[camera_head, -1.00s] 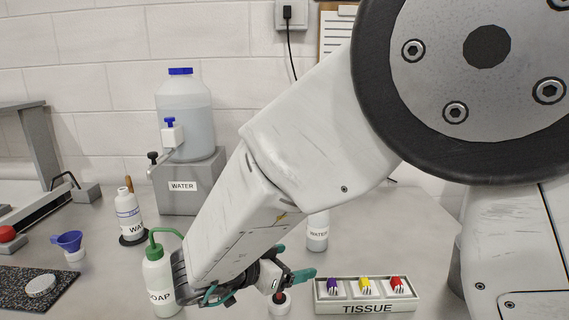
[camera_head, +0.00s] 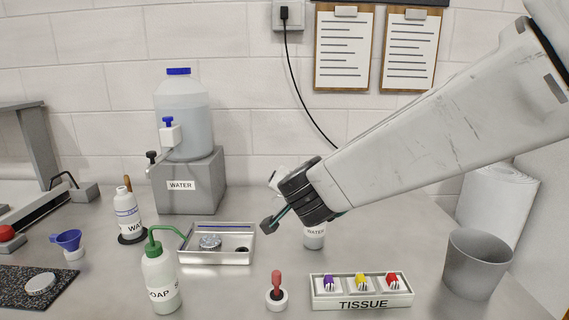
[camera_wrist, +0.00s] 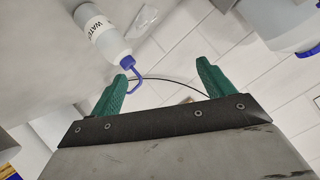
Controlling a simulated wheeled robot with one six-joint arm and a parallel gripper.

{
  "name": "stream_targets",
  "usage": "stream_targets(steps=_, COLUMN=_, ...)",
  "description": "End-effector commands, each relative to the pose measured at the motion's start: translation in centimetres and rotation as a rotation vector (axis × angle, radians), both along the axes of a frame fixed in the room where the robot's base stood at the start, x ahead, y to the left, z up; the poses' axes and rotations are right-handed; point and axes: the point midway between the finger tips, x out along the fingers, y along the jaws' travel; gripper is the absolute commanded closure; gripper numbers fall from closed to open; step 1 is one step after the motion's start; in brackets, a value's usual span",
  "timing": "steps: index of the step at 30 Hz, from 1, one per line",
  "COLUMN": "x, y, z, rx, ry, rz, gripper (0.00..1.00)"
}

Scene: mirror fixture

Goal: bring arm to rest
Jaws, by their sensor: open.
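My gripper (camera_head: 273,218) is in the air over the middle of the bench, pointing down and to the left in the head view. In the wrist view my gripper (camera_wrist: 163,88) shows two green fingers spread apart with nothing between them. A water wash bottle (camera_head: 314,236) stands behind the gripper and is partly hidden by it. In the wrist view the white water bottle (camera_wrist: 103,35) with its blue spout lies beyond the left finger; I cannot tell the exact gap.
A water tank (camera_head: 186,125) is behind left. A grey bin (camera_head: 476,265) and paper roll (camera_head: 497,205) are at right.

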Motion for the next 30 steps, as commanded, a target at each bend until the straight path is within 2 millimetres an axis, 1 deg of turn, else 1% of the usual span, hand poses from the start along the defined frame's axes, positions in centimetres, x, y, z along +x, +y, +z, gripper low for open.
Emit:
stream_targets(steps=1, x=-0.8, y=-1.2, z=1.7, rx=0.021, ry=0.001, rz=0.079, gripper=0.19)
stream_targets(steps=2, x=-1.5, y=-1.6, z=2.2, rx=0.024, ry=0.012, rz=0.133, gripper=0.19)
stream_targets(steps=3, x=-2.6, y=-2.3, z=2.8, rx=0.024, ry=0.031, rz=0.201, gripper=0.19)
stream_targets(steps=5, x=-4.7, y=-3.5, z=3.3, rx=0.008, ry=0.07, rz=0.296, gripper=0.19)
stream_targets(steps=7, x=-7.7, y=-5.4, z=3.1, rx=-0.026, ry=0.14, rz=0.387, gripper=0.19)
stream_targets(steps=8, x=-9.1, y=-6.3, z=2.9, rx=-0.046, ry=0.178, rz=0.419, gripper=0.19)
stream_targets(steps=9, x=-11.1, y=-7.7, z=2.5, rx=-0.077, ry=0.229, rz=0.457, gripper=0.19)
stream_targets(steps=11, x=-14.3, y=-10.1, z=1.7, rx=-0.129, ry=0.321, rz=0.497, gripper=0.19)
stream_targets(steps=12, x=-16.6, y=-11.9, z=0.9, rx=-0.169, ry=0.391, rz=0.514, gripper=0.19)
stream_targets(steps=14, x=-19.9, y=-14.6, z=-0.1, rx=-0.225, ry=0.5, rz=0.519, gripper=0.19)
stream_targets(steps=15, x=-22.0, y=-16.3, z=-0.7, rx=-0.26, ry=0.568, rz=0.514, gripper=0.19)
stream_targets(steps=18, x=-26.5, y=-20.1, z=-1.9, rx=-0.33, ry=0.723, rz=0.478, gripper=0.19)
stream_targets(steps=21, x=-29.8, y=-22.7, z=-2.5, rx=-0.376, ry=0.838, rz=0.436, gripper=0.19)
stream_targets(steps=23, x=-31.1, y=-23.7, z=-2.7, rx=-0.393, ry=0.884, rz=0.416, gripper=0.19)
stream_targets(steps=30, x=-31.1, y=-23.7, z=-2.7, rx=-0.393, ry=0.884, rz=0.416, gripper=0.19)
